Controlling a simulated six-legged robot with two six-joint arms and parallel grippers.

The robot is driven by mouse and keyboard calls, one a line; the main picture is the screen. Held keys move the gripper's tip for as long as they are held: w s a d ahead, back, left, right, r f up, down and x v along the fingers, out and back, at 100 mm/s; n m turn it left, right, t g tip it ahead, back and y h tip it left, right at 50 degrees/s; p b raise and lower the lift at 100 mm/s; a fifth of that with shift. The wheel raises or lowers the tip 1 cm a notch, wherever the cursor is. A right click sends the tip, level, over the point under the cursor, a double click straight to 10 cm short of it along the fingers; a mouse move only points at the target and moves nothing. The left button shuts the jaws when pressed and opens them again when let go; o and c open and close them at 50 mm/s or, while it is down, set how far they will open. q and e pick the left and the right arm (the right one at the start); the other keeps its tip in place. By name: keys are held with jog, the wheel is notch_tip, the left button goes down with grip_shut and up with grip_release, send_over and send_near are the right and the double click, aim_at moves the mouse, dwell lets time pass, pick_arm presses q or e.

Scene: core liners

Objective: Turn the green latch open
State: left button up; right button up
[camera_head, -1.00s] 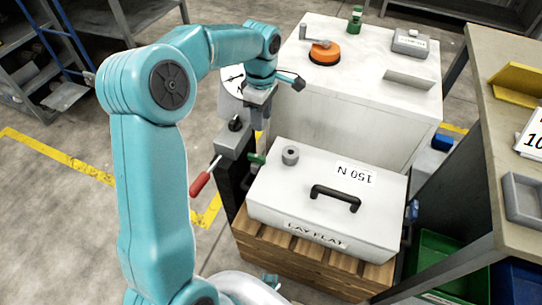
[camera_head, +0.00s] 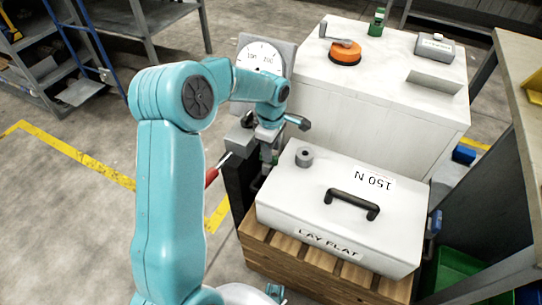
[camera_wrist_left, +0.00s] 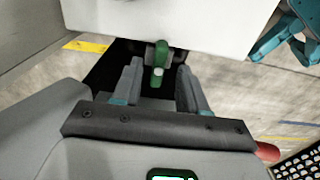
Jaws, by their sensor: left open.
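My left gripper (camera_wrist_left: 161,85) is open there, one finger on each side of the latch's line, with nothing clasped. In the head view my left gripper (camera_head: 268,160) points down at the left side of the white lidded box (camera_head: 318,222), which is marked LAY FLAT. It hides most of the latch there. I cannot tell whether the fingers touch it. My right gripper is not in view.
The box has a black handle (camera_head: 352,204) and rests on a wooden pallet (camera_head: 300,262). A red-handled lever (camera_head: 211,175) and a dial gauge (camera_head: 262,58) stand close to my left arm. A white cabinet (camera_head: 400,120) stands behind; a workbench is at right.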

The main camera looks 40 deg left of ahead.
pick_arm(q)
jog(key=shift+f, duration=1.2)
grip_shut()
